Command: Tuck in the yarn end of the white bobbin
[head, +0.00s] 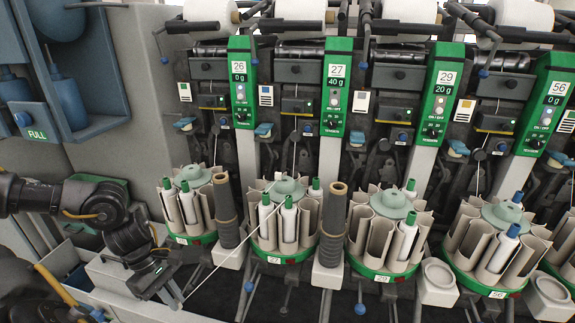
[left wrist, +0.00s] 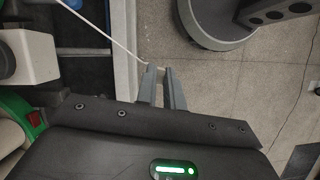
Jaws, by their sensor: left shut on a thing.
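My left gripper (head: 172,297) is low at the left of the winder, in front of a pale grey box. In the left wrist view its fingers (left wrist: 161,74) are closed on the end of a white yarn (left wrist: 112,36). In the head view the yarn (head: 213,267) runs taut from the fingertips up and right to the round magazine 27 (head: 283,257). White bobbins with green tips stand in its pockets, among them a front one (head: 289,218) and one to its left (head: 266,215). I cannot tell for sure which bobbin the yarn comes from. My right gripper is not in view.
Magazines 26 (head: 192,239), 29 (head: 388,276) and 56 (head: 494,290) stand alongside. Dark cones (head: 333,225) stand on posts between them. Green numbered panels (head: 337,85) rise above. In the left wrist view, the floor (left wrist: 240,90) beyond the fingers is open.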

